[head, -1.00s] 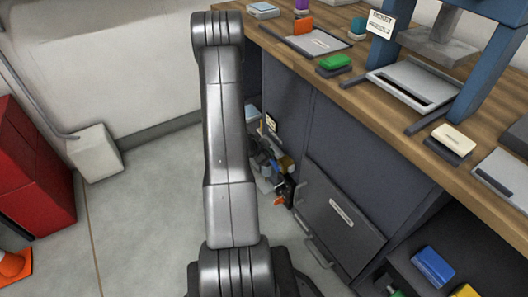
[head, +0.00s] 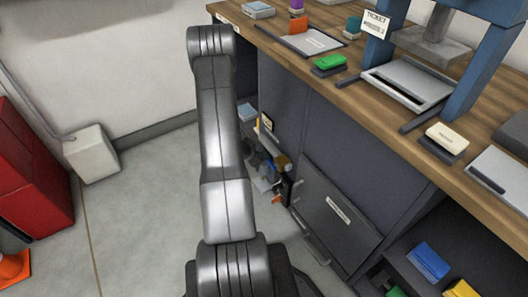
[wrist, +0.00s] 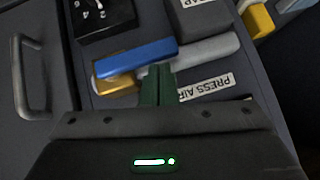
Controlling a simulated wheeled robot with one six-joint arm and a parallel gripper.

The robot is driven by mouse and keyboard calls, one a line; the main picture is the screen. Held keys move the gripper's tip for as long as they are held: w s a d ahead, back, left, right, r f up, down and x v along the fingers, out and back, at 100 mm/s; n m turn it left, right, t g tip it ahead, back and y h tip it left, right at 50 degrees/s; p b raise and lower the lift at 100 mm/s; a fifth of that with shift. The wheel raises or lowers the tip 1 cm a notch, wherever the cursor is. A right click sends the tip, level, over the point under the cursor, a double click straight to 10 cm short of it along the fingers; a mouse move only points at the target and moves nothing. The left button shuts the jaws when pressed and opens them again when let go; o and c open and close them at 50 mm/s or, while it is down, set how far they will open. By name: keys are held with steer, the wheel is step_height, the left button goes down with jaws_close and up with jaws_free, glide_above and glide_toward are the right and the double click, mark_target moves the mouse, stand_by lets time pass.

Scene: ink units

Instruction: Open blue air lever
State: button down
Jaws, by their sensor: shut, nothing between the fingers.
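The blue air lever (wrist: 138,57) lies as a slightly slanted bar across a brass valve body (wrist: 117,87) in the wrist view. A grey pipe (wrist: 208,47) runs to the right from it. An upside-down "PRESS AIR" label (wrist: 207,87) sits below the pipe. My gripper (wrist: 158,70) has its dark green fingers together and empty. The fingertips are at the lower edge of the lever, near its right half; I cannot tell whether they touch it. In the head view the valve area is small and partly hidden by my arm.
A dark panel with a metal handle (wrist: 27,78) is at the left of the wrist view, beside a numbered dial box (wrist: 100,15). In the head view a wooden bench (head: 365,100) with a blue press (head: 482,65) stands right; a red cabinet (head: 30,170) stands left over open floor.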

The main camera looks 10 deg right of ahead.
stand_by(0.4)
steer(key=shift+r+p, duration=0.85)
steer(key=shift+r, duration=0.1)
steer(key=s+a+r+p, duration=0.2)
steer(key=a+r+p, duration=0.2)
steer(key=r, duration=0.6)
steer(key=a, duration=0.2)
steer(key=shift+s+a+r+p, duration=0.2)
steer(key=shift+a+r+p, duration=0.1)
steer(key=shift+a+p, duration=0.1)
steer(key=w+d+f+b, duration=0.2)
steer(key=d+f+b, duration=0.4)
steer(key=f, duration=0.6)
steer(key=shift+w+d, duration=0.25)
steer(key=shift+d, duration=0.1)
